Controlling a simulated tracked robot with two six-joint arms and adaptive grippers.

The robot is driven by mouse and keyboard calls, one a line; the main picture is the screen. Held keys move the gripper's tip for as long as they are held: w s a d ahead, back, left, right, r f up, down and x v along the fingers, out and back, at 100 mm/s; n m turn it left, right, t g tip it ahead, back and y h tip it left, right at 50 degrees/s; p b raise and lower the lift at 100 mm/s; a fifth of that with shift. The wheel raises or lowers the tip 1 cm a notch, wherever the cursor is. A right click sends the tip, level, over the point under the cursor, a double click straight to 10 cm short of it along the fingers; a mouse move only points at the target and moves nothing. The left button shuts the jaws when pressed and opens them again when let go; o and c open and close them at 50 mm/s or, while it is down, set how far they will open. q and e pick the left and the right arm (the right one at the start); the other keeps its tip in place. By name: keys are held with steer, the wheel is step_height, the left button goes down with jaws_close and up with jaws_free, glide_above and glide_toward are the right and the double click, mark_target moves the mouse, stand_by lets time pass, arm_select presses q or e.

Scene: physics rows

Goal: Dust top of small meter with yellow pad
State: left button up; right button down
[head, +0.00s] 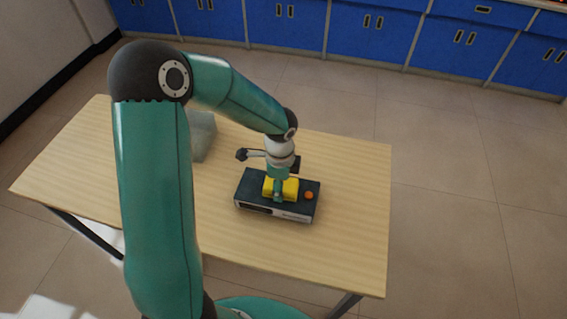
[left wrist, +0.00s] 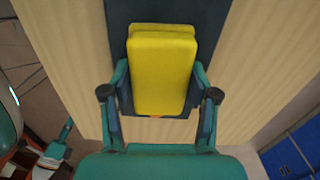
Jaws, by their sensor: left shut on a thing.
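The small meter (head: 252,187) is a dark, low box with an orange knob and a light front strip, standing on the wooden table. The yellow pad (head: 290,186) is over the middle of its top; I cannot tell for sure whether it touches. My left gripper (head: 278,188) is shut on the pad from above. In the left wrist view the yellow pad (left wrist: 160,70) fills the space between the fingers of the left gripper (left wrist: 160,100), with the dark meter top (left wrist: 118,20) behind it. The pad hides part of the meter's top. My right gripper is not in view.
The wooden table (head: 345,200) has free room right of the meter. A grey box-like object (head: 203,137) stands at the back left, partly hidden by my arm. Blue cabinets (head: 290,22) line the far wall, away from the table.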

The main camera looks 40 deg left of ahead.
arm_select(q)
step_height(320, 180, up, 4)
steer(key=shift+s+f+p, duration=0.1)
steer(key=shift+f+p, duration=0.1)
steer(key=shift+p, duration=1)
step_height(320, 180, up, 2)
steer(key=shift+r+p, duration=0.1)
steer(key=shift+p, duration=0.8)
steer(key=shift+r+p, duration=0.9)
steer(key=shift+r, duration=0.25)
